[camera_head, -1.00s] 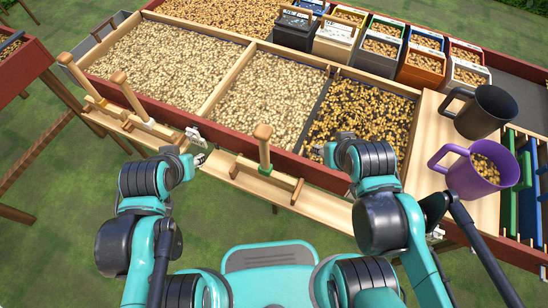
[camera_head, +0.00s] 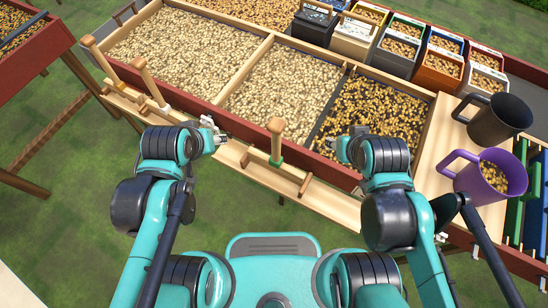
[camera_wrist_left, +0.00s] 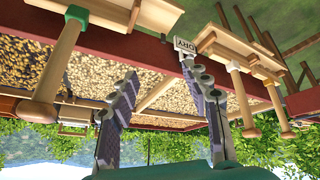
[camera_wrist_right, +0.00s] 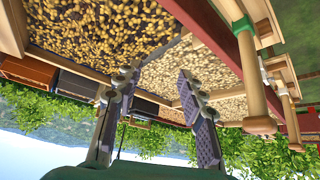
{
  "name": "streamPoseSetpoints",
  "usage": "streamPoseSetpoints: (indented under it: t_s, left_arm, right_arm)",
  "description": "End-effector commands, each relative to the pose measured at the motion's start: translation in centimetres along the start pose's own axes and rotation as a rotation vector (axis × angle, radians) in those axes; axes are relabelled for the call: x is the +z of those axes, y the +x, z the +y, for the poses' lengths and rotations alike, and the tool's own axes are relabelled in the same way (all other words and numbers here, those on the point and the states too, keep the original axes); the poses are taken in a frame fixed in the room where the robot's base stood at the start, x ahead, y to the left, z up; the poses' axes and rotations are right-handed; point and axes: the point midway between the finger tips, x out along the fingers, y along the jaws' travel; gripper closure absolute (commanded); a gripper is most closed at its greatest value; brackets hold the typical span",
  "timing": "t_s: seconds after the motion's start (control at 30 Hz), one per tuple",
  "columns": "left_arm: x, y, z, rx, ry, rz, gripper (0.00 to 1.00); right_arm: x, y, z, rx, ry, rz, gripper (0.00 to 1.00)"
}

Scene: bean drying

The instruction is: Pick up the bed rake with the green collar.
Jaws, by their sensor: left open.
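The bed rake with the green collar (camera_head: 276,140) stands with its wooden handle upright on the front ledge, its wide wooden head lying along the ledge. It also shows at the upper left of the left wrist view (camera_wrist_left: 45,90), with the green collar near the top edge. My left gripper (camera_head: 212,133) is open and empty, left of this rake and apart from it. My right gripper (camera_head: 334,147) is open and empty, right of the rake.
Two other rakes (camera_head: 147,80) (camera_head: 96,60) stand on the ledge (camera_head: 335,203) farther left. The bean bed's red front wall (camera_head: 240,127) lies behind. A purple mug (camera_head: 462,178) and a dark mug (camera_head: 490,122) stand right. Several bean bins (camera_head: 395,55) line the back.

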Motion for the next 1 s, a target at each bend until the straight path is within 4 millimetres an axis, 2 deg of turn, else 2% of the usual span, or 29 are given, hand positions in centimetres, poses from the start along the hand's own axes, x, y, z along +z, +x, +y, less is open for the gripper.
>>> streamPoseSetpoints:
  t_s: [0.03,0.2,0.4,0.5,0.6,0.73,1.0]
  left_arm:
    - [-1.7,-1.7,1.7,0.009,-0.067,-0.040,0.52]
    - [-4.5,-4.0,7.5,-0.030,-0.407,-0.218,0.52]
    - [-5.3,-5.4,14.1,-0.193,-0.778,-0.372,0.52]
    - [-5.0,-5.7,16.5,-0.282,-0.914,-0.406,0.52]
    - [-4.5,-5.7,18.0,-0.348,-1.004,-0.418,0.52]
    - [-3.9,-5.2,18.7,-0.390,-1.061,-0.420,0.52]
    - [-1.5,-1.0,18.2,-0.395,-1.070,-0.420,0.52]
  right_arm:
    - [-1.5,-2.1,0.0,0.000,0.000,0.000,0.60]
    - [-4.8,-6.7,0.0,0.000,0.000,0.000,0.60]
    - [-8.0,-11.2,0.0,0.000,0.000,0.000,0.60]
    - [-9.1,-12.7,0.0,0.000,0.000,0.000,0.60]
    - [-9.7,-13.5,0.0,0.000,0.000,0.000,0.60]
    - [-9.8,-13.7,0.0,0.000,0.000,0.000,0.60]
    - [-8.9,-12.5,0.0,0.000,0.000,0.000,0.60]
